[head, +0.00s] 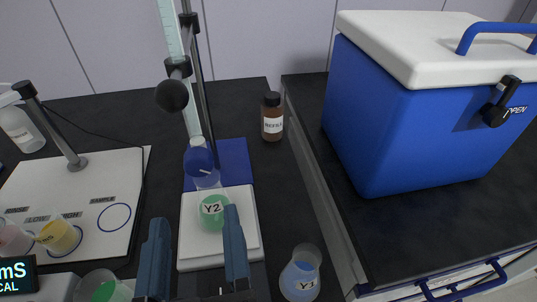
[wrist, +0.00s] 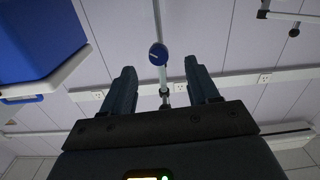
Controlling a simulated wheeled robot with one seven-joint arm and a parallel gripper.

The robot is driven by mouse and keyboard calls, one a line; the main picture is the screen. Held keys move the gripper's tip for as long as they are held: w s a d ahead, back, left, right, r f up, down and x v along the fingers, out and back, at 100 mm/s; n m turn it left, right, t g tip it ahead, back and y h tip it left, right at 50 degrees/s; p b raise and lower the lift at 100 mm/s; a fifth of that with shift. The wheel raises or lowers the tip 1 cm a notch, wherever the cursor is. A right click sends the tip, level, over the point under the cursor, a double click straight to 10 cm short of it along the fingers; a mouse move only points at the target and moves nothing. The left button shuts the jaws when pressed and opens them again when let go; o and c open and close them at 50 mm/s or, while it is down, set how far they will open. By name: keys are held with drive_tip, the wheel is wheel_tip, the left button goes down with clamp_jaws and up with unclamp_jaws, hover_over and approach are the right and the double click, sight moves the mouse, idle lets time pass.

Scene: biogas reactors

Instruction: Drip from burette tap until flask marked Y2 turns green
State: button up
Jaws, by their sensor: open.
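The burette (head: 172,30) hangs upright in a clamp on its stand. Its round blue tap (head: 201,162) has a white mark and also shows in the wrist view (wrist: 158,54). Below it the flask marked Y2 (head: 213,212) stands on a white plate (head: 225,259) and holds green liquid. My gripper (head: 195,214) is open and empty, its fingers spread on either side of the flask's line in the head view. In the wrist view the tap appears between and beyond the fingertips (wrist: 160,66). Whether any drop is falling cannot be seen.
A flask marked Y1 (head: 300,276) with blue liquid stands right of my gripper. A brown bottle (head: 272,117) stands behind. A blue cooler (head: 420,130) fills the right. A board (head: 85,190) with yellow and pink beakers lies left; a green-filled vessel (head: 105,288) is at front left.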

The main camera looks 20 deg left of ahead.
sight(198, 170)
drive_tip(key=x, duration=0.2)
drive_tip(key=p+x, duration=0.1)
drive_tip(key=x, duration=0.2)
drive_tip(key=r+x, duration=0.1)
drive_tip(key=x, duration=0.2)
drive_tip(key=shift+w, duration=0.15)
